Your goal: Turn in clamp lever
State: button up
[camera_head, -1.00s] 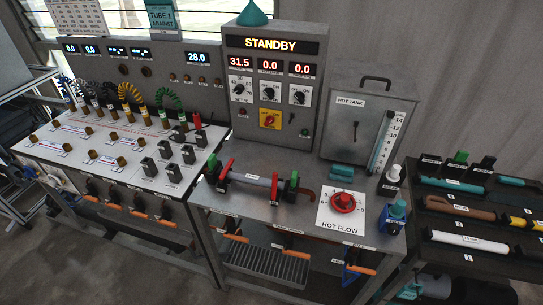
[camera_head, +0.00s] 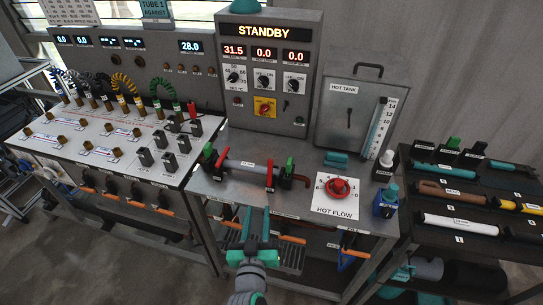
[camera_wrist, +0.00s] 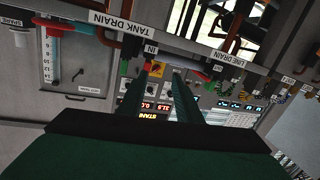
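My gripper (camera_head: 256,210) is in front of the bench's front edge, its two teal fingers pointing up and away, open and empty. In the wrist view the fingers (camera_wrist: 160,80) are also apart, with nothing between them. A clear tube (camera_head: 247,167) lies across the bench. At its right end stand a red clamp lever (camera_head: 270,176) and a green-topped one (camera_head: 289,174); at its left end are a red lever (camera_head: 220,159) and a green-topped one (camera_head: 208,151). The upside-down wrist view shows an "IN" label (camera_wrist: 150,48) near the right-end pair. The gripper touches no lever.
A red hot-flow knob (camera_head: 338,187) and blue bottle (camera_head: 386,204) stand to the right on the bench. Orange-handled valves (camera_head: 292,239) hang below the front edge. The standby panel (camera_head: 268,65) rises behind. A dark tool rack (camera_head: 465,205) is at the right.

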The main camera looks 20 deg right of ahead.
aim_at(270, 173)
jog(key=w+d+r+m+g+h, duration=0.1)
jog(key=w+d+r+m+h, duration=0.4)
jog(key=r, duration=0.4)
jog(key=w+d+n+y, duration=0.1)
jog(key=w+d, duration=0.3)
jog(key=w, duration=0.5)
jog(key=shift+w+d+f, duration=0.25)
jog(key=shift+d, duration=0.15)
jog(key=shift+c, duration=0.3)
grip_shut()
